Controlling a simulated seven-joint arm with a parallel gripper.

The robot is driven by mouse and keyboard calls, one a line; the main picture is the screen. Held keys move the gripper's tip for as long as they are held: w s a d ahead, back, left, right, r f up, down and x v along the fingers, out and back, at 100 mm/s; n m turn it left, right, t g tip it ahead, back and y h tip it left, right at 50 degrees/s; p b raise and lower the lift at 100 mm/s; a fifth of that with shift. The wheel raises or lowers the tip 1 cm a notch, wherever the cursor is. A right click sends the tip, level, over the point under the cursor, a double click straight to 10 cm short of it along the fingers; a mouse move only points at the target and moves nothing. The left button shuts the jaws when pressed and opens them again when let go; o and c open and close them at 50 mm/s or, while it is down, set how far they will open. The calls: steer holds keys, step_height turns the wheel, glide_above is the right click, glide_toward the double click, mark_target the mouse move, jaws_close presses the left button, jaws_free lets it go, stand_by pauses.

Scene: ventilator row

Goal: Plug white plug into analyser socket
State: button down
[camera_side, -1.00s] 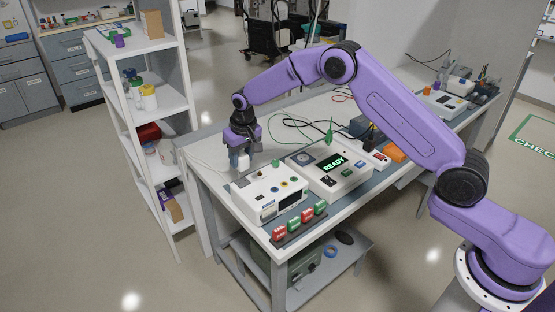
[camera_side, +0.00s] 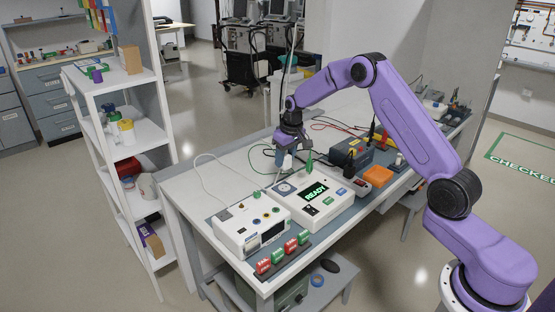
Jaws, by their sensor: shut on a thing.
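My gripper (camera_side: 287,155) is shut on the white plug (camera_side: 287,164), which is small and partly hidden by the fingers. It holds the plug above the back left part of the analyser (camera_side: 322,210), a white box with a green READY display. A round grey fitting (camera_side: 285,188) shows on the analyser's top below the plug; I cannot tell whether it is the socket. A gap seems to remain between plug and analyser.
A white unit with coloured knobs (camera_side: 249,225) stands left of the analyser. Red and green tagged blocks (camera_side: 284,254) line the front edge. An orange block (camera_side: 376,174) and a dark blue box (camera_side: 345,153) stand to the right. Loose cables cross the table behind.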

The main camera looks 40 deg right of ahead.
steer(key=shift+f, duration=2.95)
steer(key=shift+f, duration=1.2)
steer(key=c, duration=0.5)
jaws_free()
